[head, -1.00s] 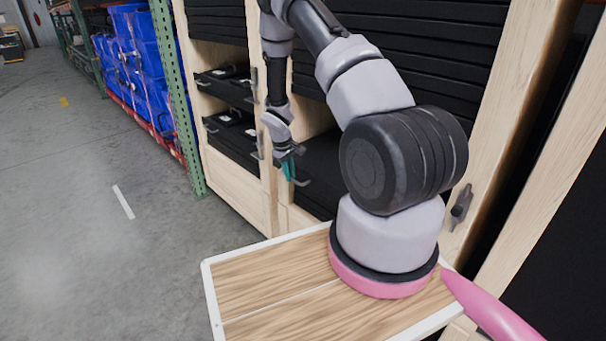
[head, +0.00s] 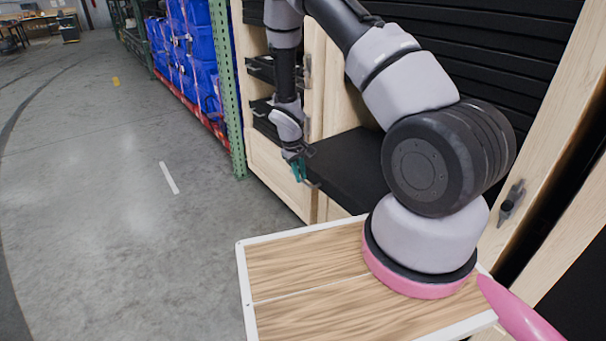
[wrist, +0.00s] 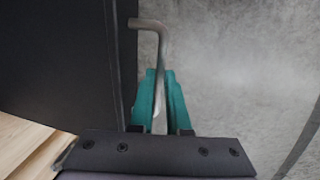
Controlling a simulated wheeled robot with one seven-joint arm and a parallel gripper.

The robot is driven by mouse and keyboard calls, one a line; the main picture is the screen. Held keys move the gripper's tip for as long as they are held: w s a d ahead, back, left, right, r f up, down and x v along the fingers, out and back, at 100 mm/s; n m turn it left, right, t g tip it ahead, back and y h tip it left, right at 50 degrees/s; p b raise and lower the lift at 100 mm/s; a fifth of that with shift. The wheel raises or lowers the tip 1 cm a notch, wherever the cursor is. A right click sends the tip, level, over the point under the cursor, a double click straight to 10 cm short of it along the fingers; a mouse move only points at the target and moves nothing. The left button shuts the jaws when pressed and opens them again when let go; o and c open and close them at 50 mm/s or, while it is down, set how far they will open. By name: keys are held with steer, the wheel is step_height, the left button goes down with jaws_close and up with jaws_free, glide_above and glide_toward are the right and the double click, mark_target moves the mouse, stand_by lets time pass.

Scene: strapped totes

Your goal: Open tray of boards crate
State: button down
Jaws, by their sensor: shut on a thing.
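The boards crate is a light wooden frame (head: 313,85) holding a stack of black trays. One low black tray (head: 345,165) stands partly pulled out of the crate, its flat dark top showing. My gripper (head: 299,170) is at the outer end of this tray, with teal fingers shut on its grey metal handle. In the wrist view my gripper (wrist: 161,78) has the bent handle (wrist: 149,24) between its fingers, and the black tray (wrist: 55,65) fills the left side. My arm hides part of the tray and the crate.
A green rack post (head: 232,95) and blue totes (head: 190,60) on red beams stand to the left of the crate. Another crate bay with black trays (head: 262,70) adjoins. The grey concrete floor (head: 110,220) to the left is clear.

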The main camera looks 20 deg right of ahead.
steer(key=c, duration=0.9)
jaws_free()
steer(key=r, duration=0.3)
steer(key=a+r, duration=0.1)
steer(key=r, duration=0.3)
steer(key=a+r, duration=0.1)
steer(key=r, duration=0.2)
steer(key=shift+s+r, duration=0.3)
steer(key=shift+s, duration=0.05)
